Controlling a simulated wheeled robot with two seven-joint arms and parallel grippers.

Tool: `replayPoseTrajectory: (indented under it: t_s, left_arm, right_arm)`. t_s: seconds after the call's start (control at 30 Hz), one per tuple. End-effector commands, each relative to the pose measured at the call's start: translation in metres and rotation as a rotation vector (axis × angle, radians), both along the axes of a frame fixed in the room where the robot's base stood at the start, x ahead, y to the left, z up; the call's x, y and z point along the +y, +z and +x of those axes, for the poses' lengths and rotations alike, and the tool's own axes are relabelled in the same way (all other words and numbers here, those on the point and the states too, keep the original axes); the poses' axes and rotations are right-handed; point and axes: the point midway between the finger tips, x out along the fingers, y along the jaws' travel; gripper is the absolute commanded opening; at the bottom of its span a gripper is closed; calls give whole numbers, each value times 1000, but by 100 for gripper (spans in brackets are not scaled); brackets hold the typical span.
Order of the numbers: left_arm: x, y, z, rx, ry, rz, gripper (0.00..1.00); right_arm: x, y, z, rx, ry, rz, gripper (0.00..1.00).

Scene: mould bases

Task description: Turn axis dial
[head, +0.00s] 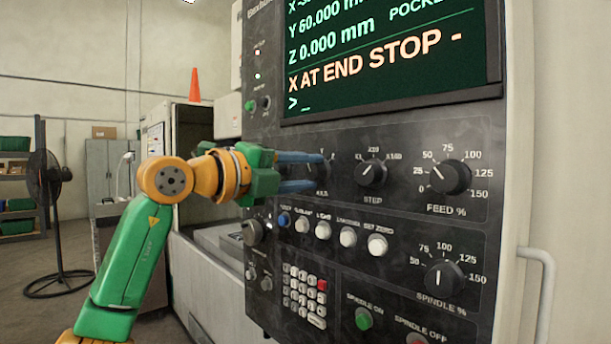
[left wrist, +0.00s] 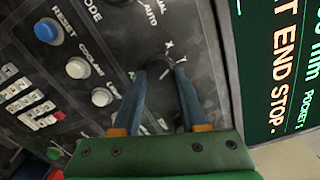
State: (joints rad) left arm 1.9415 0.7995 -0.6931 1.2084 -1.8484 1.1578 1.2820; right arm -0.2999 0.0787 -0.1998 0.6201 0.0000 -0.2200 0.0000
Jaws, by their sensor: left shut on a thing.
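The axis dial (head: 325,172) is a black knob on the dark control panel, with axis letters around it. My left gripper (head: 318,171) has its blue fingers at the dial, shut on it. In the left wrist view the two fingers (left wrist: 165,70) lie one on each side of the dark axis dial (left wrist: 160,92). The letters X and Y show beyond the fingertips. My right gripper is in neither view.
The screen (head: 385,55) reads "X AT END STOP -". The step dial (head: 371,173) and feed dial (head: 450,177) sit to the right. Several push buttons, including blue reset (head: 284,220), lie just below. A keypad (head: 304,296) is lower down. A fan (head: 45,180) stands far left.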

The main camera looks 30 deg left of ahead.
Motion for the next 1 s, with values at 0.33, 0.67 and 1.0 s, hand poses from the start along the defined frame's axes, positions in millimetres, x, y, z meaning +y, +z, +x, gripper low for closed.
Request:
replayPoseTrajectory:
  t_s: [0.33, 0.67, 1.0]
  left_arm:
    - [0, 1, -1, 68, 0, -211, 0]
    - [1, 2, -1, 98, 1, -297, 0]
    - [1, 2, 0, 101, 1, -308, 0]
  right_arm:
    - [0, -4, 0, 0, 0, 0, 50]
    - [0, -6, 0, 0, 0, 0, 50]
    - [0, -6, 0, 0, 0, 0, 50]
